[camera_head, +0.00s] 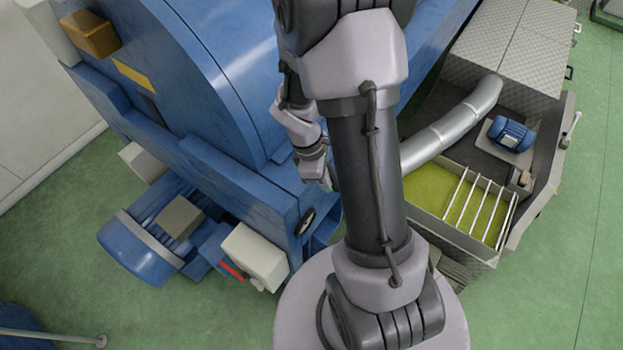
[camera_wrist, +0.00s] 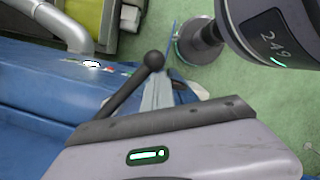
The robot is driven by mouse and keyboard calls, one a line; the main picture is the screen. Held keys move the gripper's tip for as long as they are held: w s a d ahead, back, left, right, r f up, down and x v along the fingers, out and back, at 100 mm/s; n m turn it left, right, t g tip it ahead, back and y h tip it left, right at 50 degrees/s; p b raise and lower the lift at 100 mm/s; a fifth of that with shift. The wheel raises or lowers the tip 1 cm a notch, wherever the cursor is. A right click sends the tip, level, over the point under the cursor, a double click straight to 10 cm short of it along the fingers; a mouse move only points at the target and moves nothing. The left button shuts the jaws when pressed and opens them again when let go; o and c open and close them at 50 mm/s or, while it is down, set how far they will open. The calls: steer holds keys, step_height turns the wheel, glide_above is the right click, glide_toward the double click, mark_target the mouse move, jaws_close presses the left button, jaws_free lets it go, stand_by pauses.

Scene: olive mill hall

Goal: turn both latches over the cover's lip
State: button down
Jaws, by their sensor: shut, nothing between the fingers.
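My gripper (camera_head: 324,178) is partly hidden behind my arm in the head view, close to the right end of the blue machine (camera_head: 225,75). In the wrist view its pale fingers (camera_wrist: 158,92) are shut with nothing between them. A dark lever with a ball end (camera_wrist: 153,60) shows right beside the fingers; I cannot tell whether it touches them or whether it is a latch. A small lever (camera_head: 571,130) stands at the trough's right edge. I cannot clearly make out both latches or the lip.
A silver pipe (camera_head: 455,125) runs down into the trough beside green-yellow paste (camera_head: 430,190) under white bars. A small blue motor (camera_head: 510,134) sits near it. A larger blue motor (camera_head: 140,245) stands at the lower left. Green floor (camera_head: 570,270) is free at the right.

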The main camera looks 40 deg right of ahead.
steer(key=d+n, duration=0.1)
steer(key=s+d+n, duration=0.1)
steer(key=shift+d+n+t, duration=0.1)
steer(key=shift+n+t, duration=0.2)
steer(key=shift+s+d+n+h, duration=0.1)
steer(key=shift+d+n+h, duration=0.2)
steer(key=shift+d+n, duration=0.7)
steer(key=shift+d+t+p, duration=0.3)
steer(key=shift+d+p, duration=0.05)
steer(key=shift+d, duration=0.15)
steer(key=shift+r, duration=0.1)
steer(key=p+v, duration=0.9)
steer(key=shift+a+r, duration=0.2)
steer(key=shift+r, duration=0.2)
